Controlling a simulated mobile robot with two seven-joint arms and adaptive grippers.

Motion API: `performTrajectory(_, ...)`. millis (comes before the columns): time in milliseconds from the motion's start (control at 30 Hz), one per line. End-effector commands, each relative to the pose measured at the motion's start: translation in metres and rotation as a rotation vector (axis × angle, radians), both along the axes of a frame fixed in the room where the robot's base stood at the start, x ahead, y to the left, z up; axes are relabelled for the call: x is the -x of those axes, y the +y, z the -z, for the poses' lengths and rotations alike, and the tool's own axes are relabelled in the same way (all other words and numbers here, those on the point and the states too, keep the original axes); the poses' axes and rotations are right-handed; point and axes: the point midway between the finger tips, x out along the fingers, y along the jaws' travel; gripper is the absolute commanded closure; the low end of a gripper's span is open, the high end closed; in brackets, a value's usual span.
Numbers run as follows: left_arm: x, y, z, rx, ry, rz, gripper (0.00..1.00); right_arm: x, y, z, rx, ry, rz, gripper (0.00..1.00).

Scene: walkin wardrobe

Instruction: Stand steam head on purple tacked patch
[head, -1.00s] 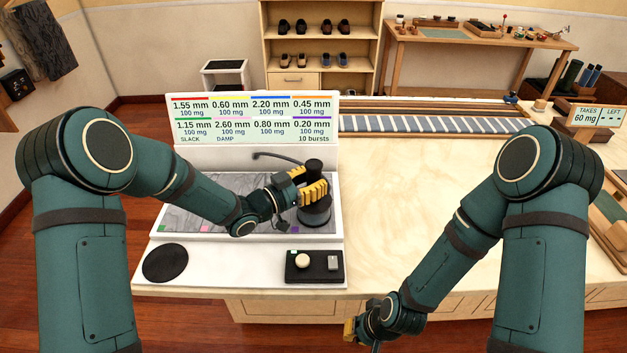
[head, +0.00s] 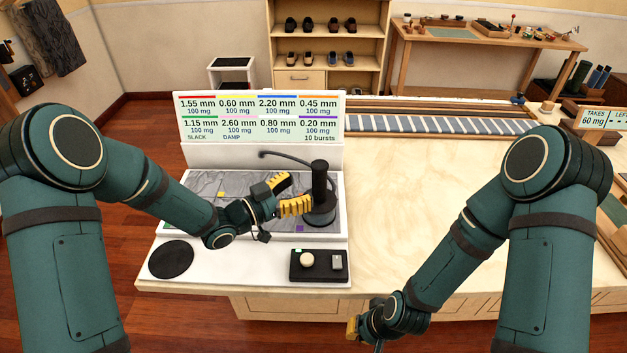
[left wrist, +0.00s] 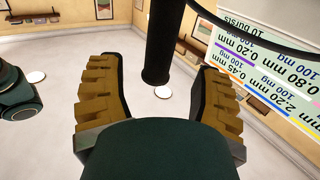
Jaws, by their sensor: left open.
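The black steam head (head: 320,195) stands upright on the right part of the grey fabric (head: 205,189), with a hose running from its handle to the left. The purple patch (head: 299,228) lies on the fabric's front edge, just in front and left of the steam head's base. My left gripper (head: 294,194) is open beside the handle, on its left. In the left wrist view the handle (left wrist: 160,45) stands beyond and between the open fingers, with no contact visible. My right gripper (head: 362,330) is low at the table's front edge; its fingers are mostly hidden.
A black round pad (head: 171,259) and a black tray (head: 318,265) with a round knob and a grey block lie on the white front ledge. A sign board (head: 260,117) stands behind the fabric. A yellow patch (head: 221,194) lies left.

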Motion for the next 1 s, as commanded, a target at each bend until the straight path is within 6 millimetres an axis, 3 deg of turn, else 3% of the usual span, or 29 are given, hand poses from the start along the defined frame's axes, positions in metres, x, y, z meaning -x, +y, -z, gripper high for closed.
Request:
performTrajectory(100,0.013,0.021,-0.001,-0.001,0.001,-0.004,0.35,0.001,0.000,-0.003,0.000,0.002,-0.001,1.00)
performTrajectory(300,0.028,0.041,0.000,0.000,0.000,-0.002,0.35,0.001,0.000,-0.005,0.000,0.003,0.000,1.00)
performTrajectory(1000,0.033,0.046,0.000,0.000,0.000,0.000,0.35,0.001,0.000,-0.005,0.000,0.003,-0.001,1.00)
